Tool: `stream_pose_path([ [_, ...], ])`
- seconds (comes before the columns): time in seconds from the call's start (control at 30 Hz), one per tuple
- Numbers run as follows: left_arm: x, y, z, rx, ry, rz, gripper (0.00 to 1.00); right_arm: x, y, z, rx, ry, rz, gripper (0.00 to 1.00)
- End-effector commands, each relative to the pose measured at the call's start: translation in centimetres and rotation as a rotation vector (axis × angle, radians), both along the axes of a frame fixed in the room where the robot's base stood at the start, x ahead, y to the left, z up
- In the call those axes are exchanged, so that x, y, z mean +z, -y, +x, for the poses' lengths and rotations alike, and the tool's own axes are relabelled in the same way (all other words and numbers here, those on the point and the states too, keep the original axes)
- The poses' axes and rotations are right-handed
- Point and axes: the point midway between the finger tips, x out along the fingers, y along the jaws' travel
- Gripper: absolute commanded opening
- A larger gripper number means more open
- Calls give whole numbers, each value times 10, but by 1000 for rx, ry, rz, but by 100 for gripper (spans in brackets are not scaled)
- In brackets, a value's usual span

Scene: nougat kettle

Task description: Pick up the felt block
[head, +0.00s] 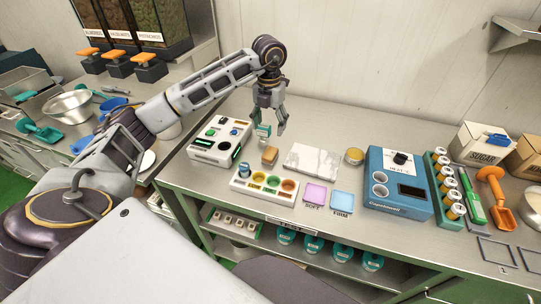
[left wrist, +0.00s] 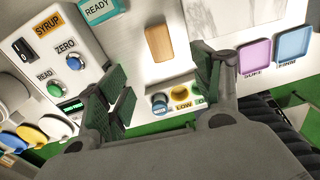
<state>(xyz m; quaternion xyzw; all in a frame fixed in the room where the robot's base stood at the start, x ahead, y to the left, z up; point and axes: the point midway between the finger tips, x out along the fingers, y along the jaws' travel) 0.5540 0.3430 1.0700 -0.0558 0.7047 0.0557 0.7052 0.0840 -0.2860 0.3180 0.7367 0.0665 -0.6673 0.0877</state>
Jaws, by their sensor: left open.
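A small tan block (head: 270,155), which looks like the felt block, lies on the steel counter between the white syrup device and the white marbled slab. It also shows in the left wrist view (left wrist: 158,43) as an upright tan rectangle near the top middle, lying ahead of and between the finger lines. My left gripper (head: 270,122) points down above and a little behind the block. In the left wrist view its two green-padded fingers (left wrist: 160,88) stand wide apart with nothing between them. The block is clear of the fingers. My right gripper is not in view.
Near the block are the syrup device (head: 214,142), a teal READY sign (left wrist: 97,9), the white slab (head: 313,160) and a white panel with coloured cups (head: 264,184). Purple (head: 315,195) and blue (head: 342,202) trays and a blue machine (head: 398,183) stand further right.

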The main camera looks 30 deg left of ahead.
Motion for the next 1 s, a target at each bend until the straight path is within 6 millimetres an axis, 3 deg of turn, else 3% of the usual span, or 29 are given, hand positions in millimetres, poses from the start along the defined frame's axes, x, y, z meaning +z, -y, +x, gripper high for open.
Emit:
stream_pose_path([
  [0.23, -11, 0, 0, 0, -2, 0, 66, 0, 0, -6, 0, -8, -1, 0],
  [0.73, -73, 0, 0, 0, -3, 1, 66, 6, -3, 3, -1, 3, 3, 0],
  [1.0, -87, 0, 0, 0, -1, 0, 66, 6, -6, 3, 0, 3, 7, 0],
])
